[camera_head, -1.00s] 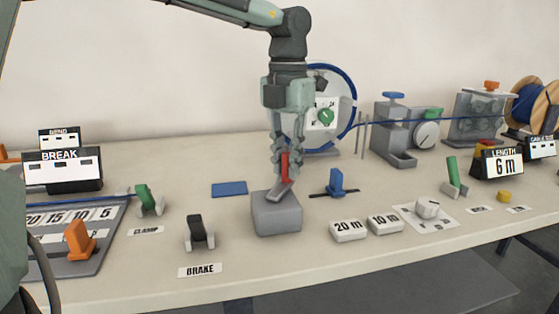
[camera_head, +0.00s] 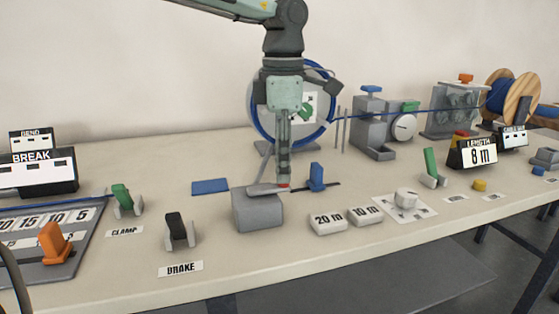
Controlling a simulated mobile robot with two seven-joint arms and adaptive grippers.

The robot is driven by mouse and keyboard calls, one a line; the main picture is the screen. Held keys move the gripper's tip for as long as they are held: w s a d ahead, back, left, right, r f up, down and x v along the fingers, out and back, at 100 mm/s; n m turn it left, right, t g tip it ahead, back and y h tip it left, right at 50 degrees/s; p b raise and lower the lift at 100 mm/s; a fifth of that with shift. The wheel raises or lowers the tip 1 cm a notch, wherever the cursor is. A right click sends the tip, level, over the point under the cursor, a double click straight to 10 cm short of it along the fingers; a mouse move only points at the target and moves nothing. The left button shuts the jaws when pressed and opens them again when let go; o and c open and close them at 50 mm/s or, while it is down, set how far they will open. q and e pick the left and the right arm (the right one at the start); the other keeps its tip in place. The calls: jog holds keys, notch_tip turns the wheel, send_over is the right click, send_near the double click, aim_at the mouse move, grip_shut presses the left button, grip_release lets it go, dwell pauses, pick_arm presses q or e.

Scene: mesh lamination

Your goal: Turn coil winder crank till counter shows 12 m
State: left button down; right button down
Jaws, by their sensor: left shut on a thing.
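The crank box (camera_head: 257,213) is a grey block on the table. A flat grey crank arm (camera_head: 266,190) on its top points right. The length counter (camera_head: 478,155) at the right reads 8 m. My right gripper is out of view.
A blue upright lever (camera_head: 317,177) stands close right of the crank. White blocks marked 20 m (camera_head: 327,222) and 10 m (camera_head: 365,215) lie in front right. A black brake lever (camera_head: 178,230) and green clamp lever (camera_head: 124,198) stand left. Blue cable runs right to a wooden spool (camera_head: 527,97).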

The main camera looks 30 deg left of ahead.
pick_arm(q)
jog(key=shift+s+d+m, duration=0.25)
jog(key=shift+m, duration=0.5)
jog(key=shift+s+d+m, duration=0.2)
jog(key=shift+s+m, duration=0.05)
jog(key=shift+m, duration=0.5)
jog(key=c, duration=1.4)
grip_release()
notch_tip(320, 180, up, 12)
jog(key=shift+r, duration=0.1)
